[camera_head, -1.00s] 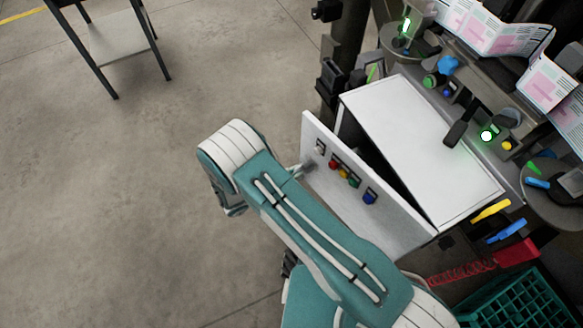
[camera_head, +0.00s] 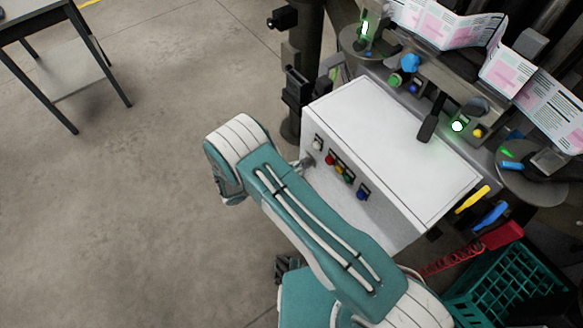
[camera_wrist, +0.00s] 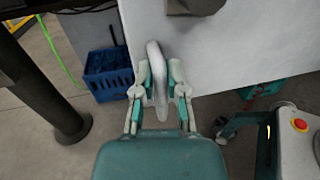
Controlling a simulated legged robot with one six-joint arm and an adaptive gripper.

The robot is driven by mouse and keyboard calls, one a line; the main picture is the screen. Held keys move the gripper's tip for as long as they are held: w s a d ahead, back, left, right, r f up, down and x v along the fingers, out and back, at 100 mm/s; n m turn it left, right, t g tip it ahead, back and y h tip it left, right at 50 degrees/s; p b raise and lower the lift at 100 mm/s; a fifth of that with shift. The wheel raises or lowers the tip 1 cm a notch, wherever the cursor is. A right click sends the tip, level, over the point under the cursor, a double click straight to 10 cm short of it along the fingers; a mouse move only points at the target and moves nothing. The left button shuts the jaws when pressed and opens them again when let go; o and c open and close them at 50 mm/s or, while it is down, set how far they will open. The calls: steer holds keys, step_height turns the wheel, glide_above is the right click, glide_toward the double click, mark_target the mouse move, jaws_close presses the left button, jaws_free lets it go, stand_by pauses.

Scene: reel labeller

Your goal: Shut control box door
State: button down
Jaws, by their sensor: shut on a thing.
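The control box (camera_head: 400,135) is a white cabinet with its door (camera_head: 350,205) on the near side. The door carries several coloured buttons (camera_head: 345,172) and lies flush along the box's front edge, with no gap showing in the head view. In the wrist view, my gripper (camera_wrist: 160,88) is shut on a curved grey handle (camera_wrist: 156,75) on the white door face (camera_wrist: 245,55). In the head view, my gripper is mostly hidden behind my teal arm, near the door's left end.
A machine with printed label strips (camera_head: 455,20) stands behind the box. A green crate (camera_head: 515,285) and a red item (camera_head: 497,237) are at the lower right. A blue crate (camera_wrist: 108,75) shows in the wrist view. A table (camera_head: 60,60) is at the upper left; the floor between is open.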

steer(key=c, duration=0.7)
jaws_free()
steer(key=shift+w+d+r, duration=0.15)
steer(key=shift+w+r, duration=0.1)
steer(key=shift+w, duration=0.2)
steer(key=shift+d, duration=0.15)
steer(key=shift+f, duration=0.1)
steer(key=shift+s+a+f, duration=0.1)
steer(key=shift+s+a, duration=0.1)
steer(key=shift+a, duration=0.05)
steer(key=shift+s+a, duration=0.1)
steer(key=shift+a, duration=0.2)
steer(key=v, duration=1.1)
steer(key=shift+a, duration=0.1)
steer(key=shift+s, duration=0.1)
